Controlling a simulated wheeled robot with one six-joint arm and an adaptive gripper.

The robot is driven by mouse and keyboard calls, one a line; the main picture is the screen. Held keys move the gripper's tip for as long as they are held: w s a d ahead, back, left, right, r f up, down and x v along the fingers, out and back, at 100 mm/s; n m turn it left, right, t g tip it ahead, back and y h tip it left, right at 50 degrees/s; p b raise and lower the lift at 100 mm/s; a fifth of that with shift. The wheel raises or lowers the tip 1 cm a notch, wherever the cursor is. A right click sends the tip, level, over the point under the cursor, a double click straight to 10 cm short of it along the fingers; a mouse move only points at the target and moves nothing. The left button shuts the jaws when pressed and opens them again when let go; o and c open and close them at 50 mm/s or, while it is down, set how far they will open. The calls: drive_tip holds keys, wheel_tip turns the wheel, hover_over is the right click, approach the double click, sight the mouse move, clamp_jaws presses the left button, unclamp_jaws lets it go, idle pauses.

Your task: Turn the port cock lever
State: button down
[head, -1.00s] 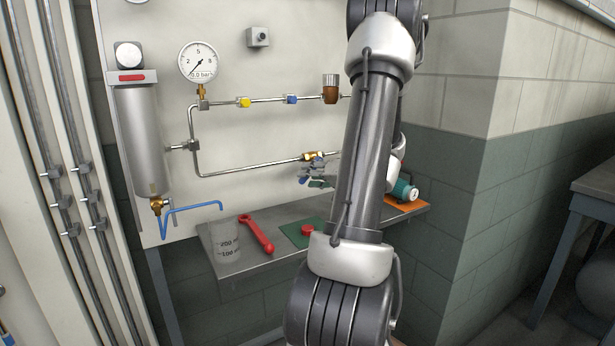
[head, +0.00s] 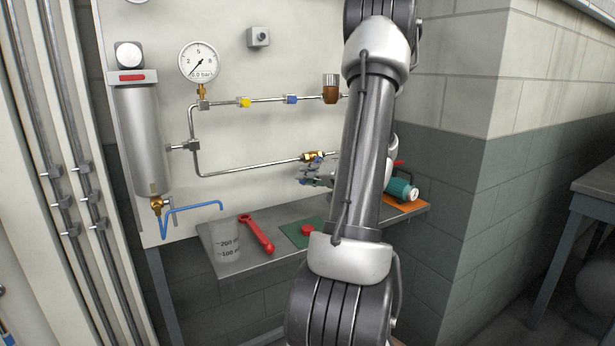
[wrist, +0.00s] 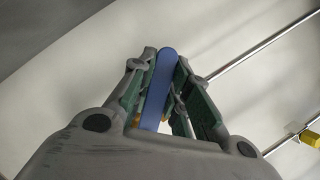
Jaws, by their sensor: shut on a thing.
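The brass port cock (head: 308,157) sits at the right end of the lower pipe on the wall panel. Its blue lever (wrist: 158,88) is a flat bar with a rounded end, lying between my gripper's fingers in the wrist view. My gripper (wrist: 166,72) is shut on the lever, with green-padded fingers on either side of it. In the head view my gripper (head: 306,177) is just below the cock, and my arm covers what lies to the right. The lever is mostly hidden there.
A shelf (head: 226,268) below holds a clear beaker (head: 225,243), a red wrench (head: 257,234) and a red knob-like part (head: 307,230) on a green mat. A teal cylinder (head: 401,189) lies at the right. A gauge (head: 198,62) and pipes are above.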

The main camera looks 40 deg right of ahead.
drive_tip(key=shift+s+d+f+n+g+h, duration=0.2)
drive_tip(key=shift+d+f+n+g+h, duration=0.15)
drive_tip(key=shift+d+n+h, duration=0.55)
drive_tip(key=shift+s+d+f+n+g+h, duration=0.15)
drive_tip(key=shift+d+f+n+g+h, duration=0.25)
drive_tip(key=shift+n, duration=0.9)
drive_tip(key=shift+s+d+f+n+g+h, duration=0.25)
drive_tip(key=shift+d+n+h, duration=0.5)
drive_tip(key=shift+n, duration=0.35)
drive_tip(key=shift+d, duration=0.1)
drive_tip(key=c, duration=1.3)
unclamp_jaws()
drive_tip(key=shift+c, duration=0.2)
drive_tip(key=shift+r, duration=0.1)
drive_tip(key=v, duration=1.2)
